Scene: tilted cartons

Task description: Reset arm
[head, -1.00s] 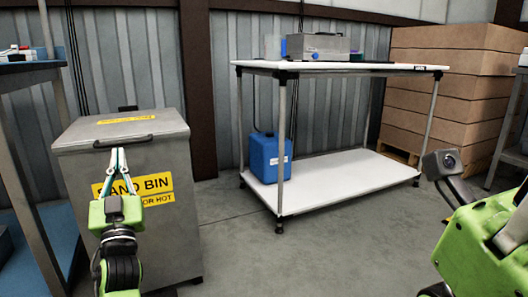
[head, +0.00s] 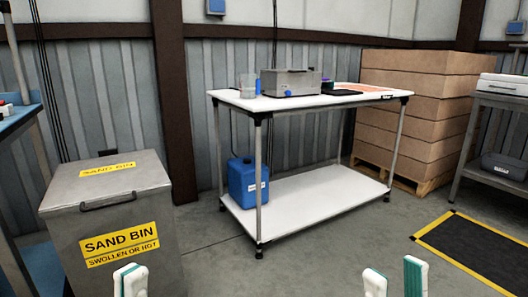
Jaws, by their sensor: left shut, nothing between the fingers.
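My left gripper (head: 130,278) shows at the bottom edge of the head view, in front of the sand bin. Only its pale fingertips with green pads are in the picture; they are together and hold nothing. My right gripper (head: 395,273) shows at the bottom, right of the middle, over the floor. Its two fingertips stand apart with a gap between them, and nothing is seen in that gap. The rest of both arms is below the picture.
A grey lidded sand bin (head: 108,215) stands at left, beside a blue bench (head: 18,125). A white two-level table (head: 315,200) holds a blue canister (head: 248,182) below and a metal box above. Stacked cartons (head: 415,110) stand behind. Floor in front is clear.

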